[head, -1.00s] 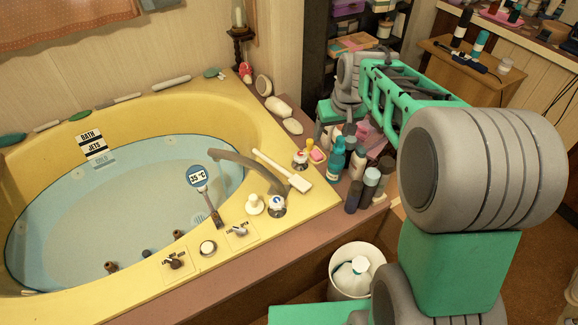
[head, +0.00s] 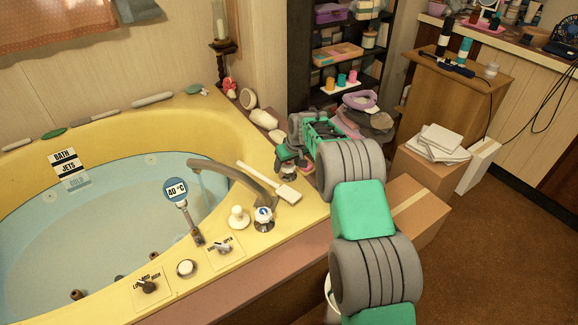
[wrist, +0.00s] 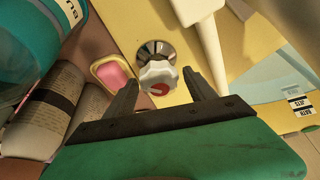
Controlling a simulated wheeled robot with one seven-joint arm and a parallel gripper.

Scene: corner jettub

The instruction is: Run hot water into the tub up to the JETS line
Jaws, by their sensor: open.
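The yellow tub (head: 232,128) holds pale water (head: 100,215). The water surface lies just below the JETS plate (head: 68,167), with the COLD mark under water. A round gauge (head: 176,190) reads 40 °C. The curved spout (head: 232,172) reaches over the tub; no stream is clear. The white tap knob with a red mark (wrist: 158,77) stands on the tub rim. My gripper (wrist: 160,74) is open, its fingers on either side of that knob; contact cannot be told. In the head view my gripper (head: 290,168) hides most of this knob. The blue-marked knob (head: 264,217) stands nearer the front.
A white brush (head: 270,182) lies on the rim beside the spout. In the wrist view, a teal bottle (wrist: 45,40), white bottles and pink soap (wrist: 112,73) crowd the left.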

